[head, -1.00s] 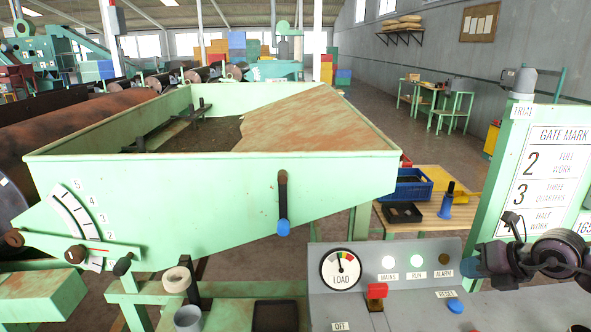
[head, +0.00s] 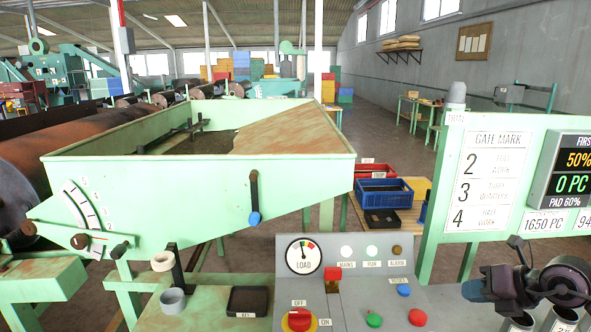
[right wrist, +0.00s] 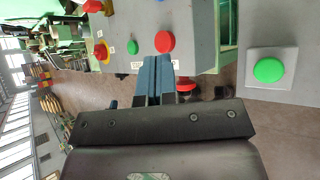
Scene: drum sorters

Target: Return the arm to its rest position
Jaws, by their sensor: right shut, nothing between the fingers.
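My right gripper (head: 478,291) is at the lower right of the head view, beside the control panel (head: 268,278) and pointing left. In the right wrist view its two blue-grey fingers (right wrist: 153,80) are together, shut with nothing between them. A red push button (right wrist: 165,42) shows just past the fingertips there; I cannot tell how far apart they are. A green button (right wrist: 132,47) is beside it. My left gripper is not in view.
The pale green hopper (head: 210,184) with a blue-tipped lever (head: 254,216) fills the left. The gate mark board (head: 482,192) stands behind my right arm. A blue crate (head: 383,193) sits on a wooden table. Open floor lies beyond.

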